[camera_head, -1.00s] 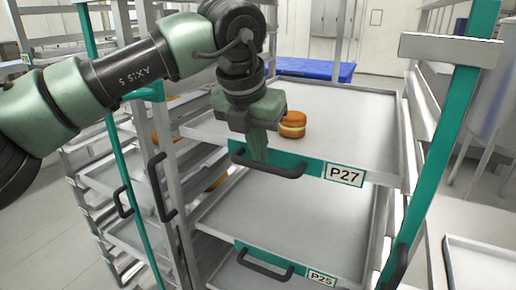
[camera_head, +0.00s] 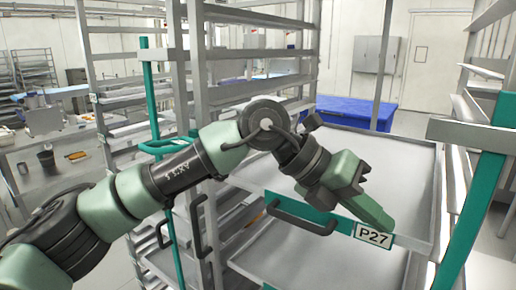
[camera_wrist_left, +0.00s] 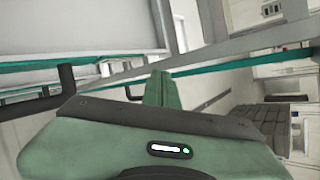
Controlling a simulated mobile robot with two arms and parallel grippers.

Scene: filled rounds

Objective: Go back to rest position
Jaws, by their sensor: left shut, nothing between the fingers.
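My left gripper (camera_head: 375,212) is shut and empty. It is at the front of the tray labelled P27 (camera_head: 405,178), with its fingers pointing down to the right, close above the label. I cannot tell if it touches the tray edge. In the left wrist view the closed green fingers (camera_wrist_left: 163,90) point away from the camera, with nothing between them. The filled round seen earlier does not show now; my wrist covers part of the tray. My right gripper is not in view.
The tray's dark handle (camera_head: 300,217) is just left of my gripper. Rack posts (camera_head: 190,130) stand close behind my left arm. A teal post (camera_head: 470,210) stands at the right. A blue box (camera_head: 358,112) is behind the tray. Open floor shows at the right back.

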